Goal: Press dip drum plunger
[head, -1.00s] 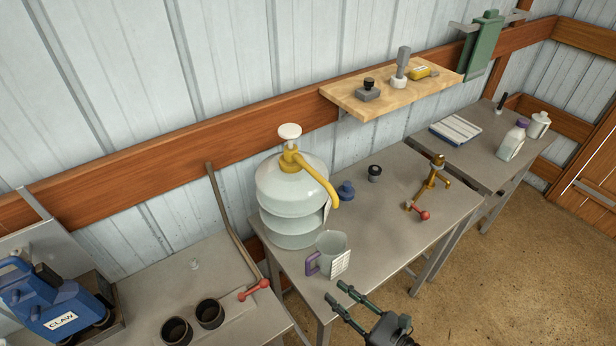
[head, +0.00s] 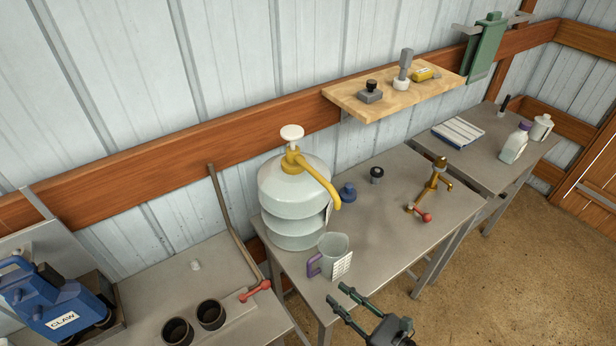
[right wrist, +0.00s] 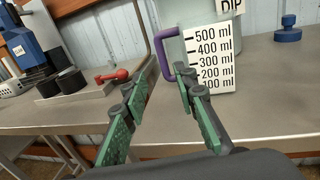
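The dip drum (head: 294,195) is a pale ribbed container on the middle table. Its yellow pump has a white plunger knob (head: 291,133) standing raised on top, and a yellow spout curving down to the right. My right gripper (head: 342,299) is open and empty in front of the table edge, short of the jug. In the right wrist view its green-padded fingers (right wrist: 155,118) are spread apart. My left gripper is not in view.
Blue cap (head: 347,191), black cap (head: 376,173) and brass tap with red handle (head: 432,190) stand right of the drum. A wooden shelf (head: 350,105) hangs on the wall behind. The blue claw unit (head: 50,305) and black cups (head: 210,314) are at left.

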